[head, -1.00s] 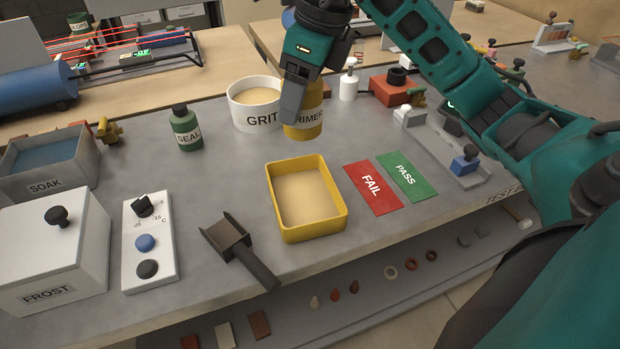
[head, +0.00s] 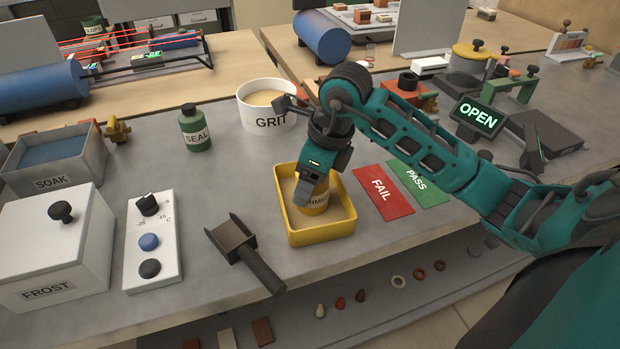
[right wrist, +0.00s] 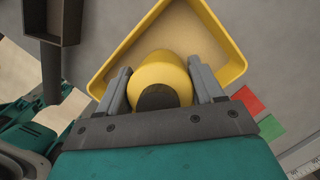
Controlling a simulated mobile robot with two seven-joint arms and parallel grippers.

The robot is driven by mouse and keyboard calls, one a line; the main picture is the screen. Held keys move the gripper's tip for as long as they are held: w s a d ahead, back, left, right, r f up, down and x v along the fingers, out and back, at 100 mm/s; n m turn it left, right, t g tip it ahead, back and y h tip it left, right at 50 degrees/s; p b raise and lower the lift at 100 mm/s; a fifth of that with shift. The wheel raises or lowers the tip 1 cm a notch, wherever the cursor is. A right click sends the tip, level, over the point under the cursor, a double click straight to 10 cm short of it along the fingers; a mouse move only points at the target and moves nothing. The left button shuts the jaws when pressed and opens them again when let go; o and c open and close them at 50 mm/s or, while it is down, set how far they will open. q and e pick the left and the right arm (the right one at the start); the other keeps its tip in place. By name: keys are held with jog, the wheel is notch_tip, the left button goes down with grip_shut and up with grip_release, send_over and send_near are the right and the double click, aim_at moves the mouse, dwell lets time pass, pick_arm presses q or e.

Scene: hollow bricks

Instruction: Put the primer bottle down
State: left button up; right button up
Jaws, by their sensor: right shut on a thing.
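The primer bottle (head: 316,204) is yellow with a white label, and its upper part is hidden by my gripper in the head view. My right gripper (head: 306,192) is shut on it, over the yellow tray (head: 322,239). The right wrist view shows the bottle's yellow shoulder and dark cap (right wrist: 158,97) between the two fingers (right wrist: 160,88). The bottle overlaps the tray's inside near one wall. I cannot tell whether its base touches the tray floor.
The white GRIT bowl (head: 266,122) and green SEAL bottle (head: 195,130) stand behind. A dark scoop (head: 234,241) lies left of the tray. Red FAIL (head: 384,194) and green PASS (head: 420,182) cards lie to the right. The bench front edge is close.

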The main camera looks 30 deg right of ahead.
jog(key=shift+f, duration=0.2)
jog(key=o, duration=1.2)
jog(key=shift+r, duration=0.1)
jog(key=shift+r, duration=0.15)
jog(key=v, duration=1.2)
jog(key=shift+p, duration=0.3)
jog(key=shift+a, duration=0.1)
